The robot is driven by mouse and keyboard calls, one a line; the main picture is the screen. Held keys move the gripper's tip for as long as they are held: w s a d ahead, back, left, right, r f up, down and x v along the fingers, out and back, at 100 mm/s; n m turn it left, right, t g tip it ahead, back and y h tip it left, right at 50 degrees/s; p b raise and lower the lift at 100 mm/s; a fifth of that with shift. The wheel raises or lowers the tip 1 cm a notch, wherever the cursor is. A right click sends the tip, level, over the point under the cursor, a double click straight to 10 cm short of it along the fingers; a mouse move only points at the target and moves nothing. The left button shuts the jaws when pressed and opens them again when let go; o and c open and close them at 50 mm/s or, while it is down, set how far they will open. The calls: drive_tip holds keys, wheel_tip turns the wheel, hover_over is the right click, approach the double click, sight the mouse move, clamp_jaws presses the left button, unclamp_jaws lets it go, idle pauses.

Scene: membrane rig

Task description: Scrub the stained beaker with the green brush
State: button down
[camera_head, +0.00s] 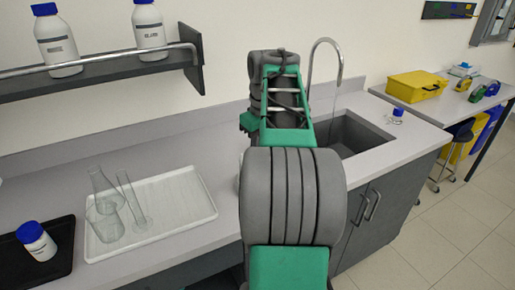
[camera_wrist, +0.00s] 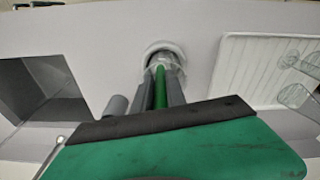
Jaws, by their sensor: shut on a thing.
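In the wrist view my gripper (camera_wrist: 163,78) is shut on the green brush (camera_wrist: 160,90), whose green handle shows between the grey fingers. Beyond the fingertips is a pale, round, clear-walled vessel (camera_wrist: 148,51), which looks like the beaker, standing on the grey counter. The brush points toward its mouth; the brush head is hidden, so I cannot tell how deep it reaches. Any stain is not discernible. In the head view my arm hides the gripper and brush.
A white ribbed tray (camera_head: 185,205) holding clear glassware (camera_head: 107,200) is left of my arm, and a dark tray with a bottle (camera_head: 37,241) lies farther left. The sink (camera_head: 350,135) with its curved tap (camera_head: 338,62) is to the right. A bottle shelf (camera_head: 110,70) hangs above.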

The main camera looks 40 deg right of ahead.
drive_tip(key=shift+s+r+p, duration=0.1)
drive_tip(key=shift+r+p, duration=1.95)
drive_tip(key=shift+r, duration=0.05)
wheel_tip(320, 180, down, 4)
drive_tip(key=b, duration=0.4)
drive_tip(key=shift+f, duration=0.2)
drive_tip(key=shift+r, duration=0.1)
drive_tip(key=shift+w+p, duration=0.25)
drive_tip(key=shift+p, duration=0.05)
drive_tip(key=shift+w, duration=0.75)
